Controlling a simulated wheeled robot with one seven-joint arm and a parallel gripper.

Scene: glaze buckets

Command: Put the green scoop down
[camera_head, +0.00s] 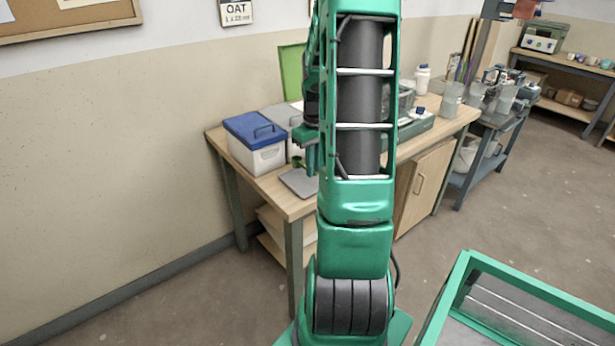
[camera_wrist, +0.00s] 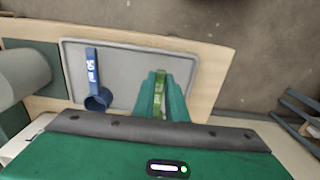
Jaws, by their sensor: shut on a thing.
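My gripper (camera_wrist: 164,92) is shut on the green scoop (camera_wrist: 160,90). In the wrist view the scoop's handle shows between the two teal fingers; its cup is not clearly seen there. The grey tray (camera_wrist: 125,62) lies beneath. The head view shows a small green part of the scoop (camera_head: 297,162) just above the grey tray (camera_head: 297,185), beside my arm. I cannot tell whether the scoop touches the tray. A blue scoop (camera_wrist: 95,85) lies on the tray's left side in the wrist view, apart from the green one.
A white bucket with a blue lid (camera_head: 254,130) stands left of the tray on the wooden bench (camera_head: 274,197). Behind it a green lid (camera_head: 291,72) stands upright. My arm hides the bench's middle. Bottles and clear containers (camera_head: 452,98) stand farther right.

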